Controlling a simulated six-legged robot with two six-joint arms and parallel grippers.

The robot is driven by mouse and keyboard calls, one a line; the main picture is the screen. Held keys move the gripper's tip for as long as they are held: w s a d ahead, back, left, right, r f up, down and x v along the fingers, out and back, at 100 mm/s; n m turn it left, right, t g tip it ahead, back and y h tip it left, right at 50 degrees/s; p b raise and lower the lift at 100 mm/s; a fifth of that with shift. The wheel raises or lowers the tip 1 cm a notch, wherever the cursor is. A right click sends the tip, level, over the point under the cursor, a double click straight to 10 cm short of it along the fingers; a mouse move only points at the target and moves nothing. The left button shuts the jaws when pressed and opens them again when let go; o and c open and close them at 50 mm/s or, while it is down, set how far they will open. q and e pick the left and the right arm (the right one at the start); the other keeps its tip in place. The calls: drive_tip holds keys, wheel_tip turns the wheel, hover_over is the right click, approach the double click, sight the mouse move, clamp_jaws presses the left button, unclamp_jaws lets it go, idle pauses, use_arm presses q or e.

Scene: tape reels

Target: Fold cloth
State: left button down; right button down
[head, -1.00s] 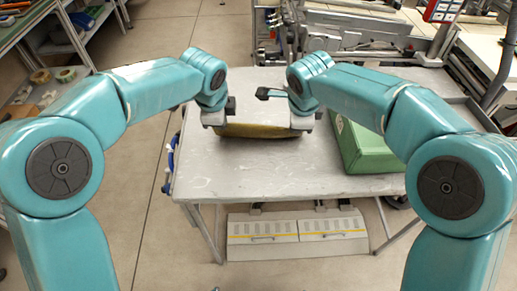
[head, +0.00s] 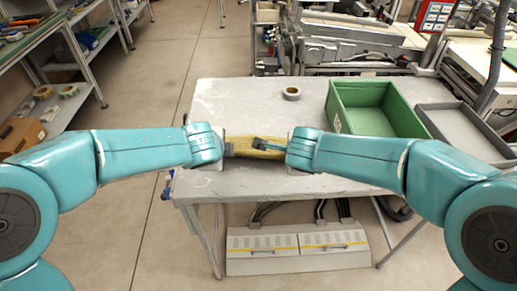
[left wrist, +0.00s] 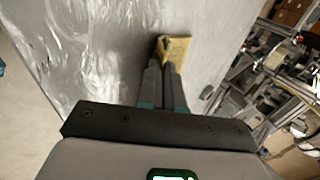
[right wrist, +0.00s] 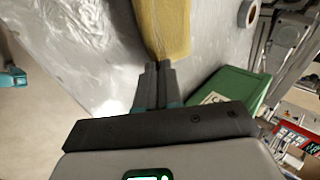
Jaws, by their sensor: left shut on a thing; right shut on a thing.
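A yellow cloth (head: 256,146) stretches between my two grippers over the front part of the grey table. My left gripper (head: 230,149) is shut on the cloth's left end. In the left wrist view the cloth (left wrist: 175,50) shows at the tips of the shut fingers (left wrist: 165,68). My right gripper (head: 262,144) is shut at the cloth's right end. In the right wrist view the cloth (right wrist: 163,25) runs away from the shut fingertips (right wrist: 158,66). The arms hide part of the cloth, and I cannot tell whether its lower edge touches the table.
A green box (head: 375,108) stands open on the table's right side, with a grey tray (head: 465,133) beside it. A tape reel (head: 291,93) lies at the back of the table (head: 225,100). The table's back left is clear. Shelves (head: 60,95) stand at the far left.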

use_arm(q)
drive_tip(key=shift+d, duration=0.1)
use_arm(e)
drive_tip(key=shift+d, duration=0.1)
use_arm(q)
drive_tip(key=c, duration=1)
unclamp_jaws()
drive_tip(key=shift+w, duration=0.2)
use_arm(e)
drive_tip(key=c, duration=1)
unclamp_jaws()
drive_tip(key=shift+w, duration=0.2)
use_arm(q)
drive_tip(key=shift+s, duration=0.1)
use_arm(e)
drive_tip(key=shift+s, duration=0.1)
use_arm(q)
drive_tip(key=r, duration=0.1)
drive_tip(key=s+r, duration=0.1)
drive_tip(key=r, duration=0.1)
use_arm(e)
drive_tip(key=r, duration=0.1)
drive_tip(key=s+r, duration=0.1)
drive_tip(key=r, duration=0.1)
use_arm(q)
drive_tip(key=v, duration=0.8)
use_arm(e)
drive_tip(key=v, duration=0.8)
